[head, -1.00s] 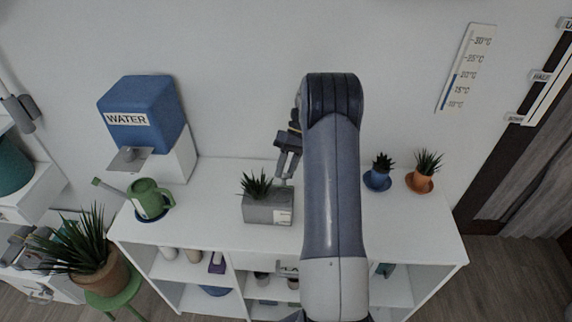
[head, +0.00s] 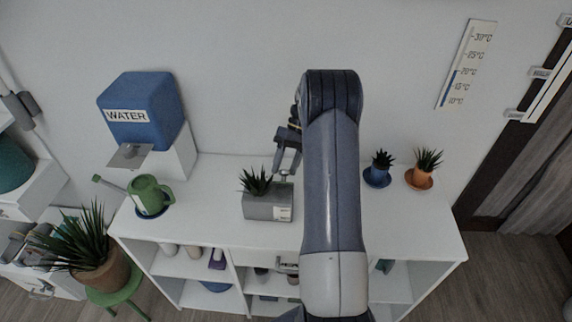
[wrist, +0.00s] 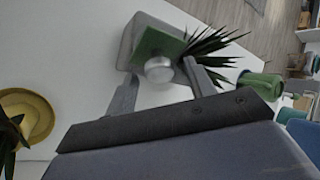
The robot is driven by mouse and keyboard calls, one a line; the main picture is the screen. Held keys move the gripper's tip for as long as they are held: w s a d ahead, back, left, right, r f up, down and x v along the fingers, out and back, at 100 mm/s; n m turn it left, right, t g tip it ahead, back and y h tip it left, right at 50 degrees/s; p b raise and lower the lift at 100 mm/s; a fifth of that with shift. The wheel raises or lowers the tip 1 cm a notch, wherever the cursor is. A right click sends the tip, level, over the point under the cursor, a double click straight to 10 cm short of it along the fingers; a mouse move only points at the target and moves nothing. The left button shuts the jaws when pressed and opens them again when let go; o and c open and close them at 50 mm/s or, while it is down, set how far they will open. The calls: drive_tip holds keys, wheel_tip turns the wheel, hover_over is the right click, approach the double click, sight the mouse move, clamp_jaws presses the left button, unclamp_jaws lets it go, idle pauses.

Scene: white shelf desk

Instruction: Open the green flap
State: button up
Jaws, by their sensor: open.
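The green flap (wrist: 160,42) shows in the wrist view as a square green panel with a round silver knob (wrist: 158,69) on it. It sits at the grey planter box (head: 268,206), which stands on the white desk with a spiky plant (head: 256,181) in it. In the head view the flap cannot be made out. My gripper (wrist: 160,84) is open, with one finger on each side of the knob and nothing clearly held; contact cannot be told. In the head view my gripper (head: 282,165) is just above and behind the planter, partly hidden by my arm.
A green watering can (head: 149,196) and a blue water dispenser (head: 142,108) stand at the left of the white desk (head: 215,226). Small plants in a blue pot (head: 378,175) and an orange pot (head: 421,178) stand at the right. The desk between planter and watering can is clear.

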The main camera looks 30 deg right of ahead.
drive_tip(key=v, duration=0.7)
drive_tip(key=shift+r+b, duration=0.2)
drive_tip(key=shift+b, duration=0.25)
drive_tip(key=shift+d+f, duration=0.1)
drive_tip(key=p+x, duration=0.1)
drive_tip(key=x, duration=0.6)
drive_tip(key=shift+f, duration=0.2)
drive_tip(key=shift+s+a+r+b, duration=0.1)
drive_tip(key=shift+a+b, duration=0.1)
drive_tip(key=shift+b, duration=0.2)
drive_tip(key=shift+r+p, duration=0.1)
drive_tip(key=shift+p, duration=0.25)
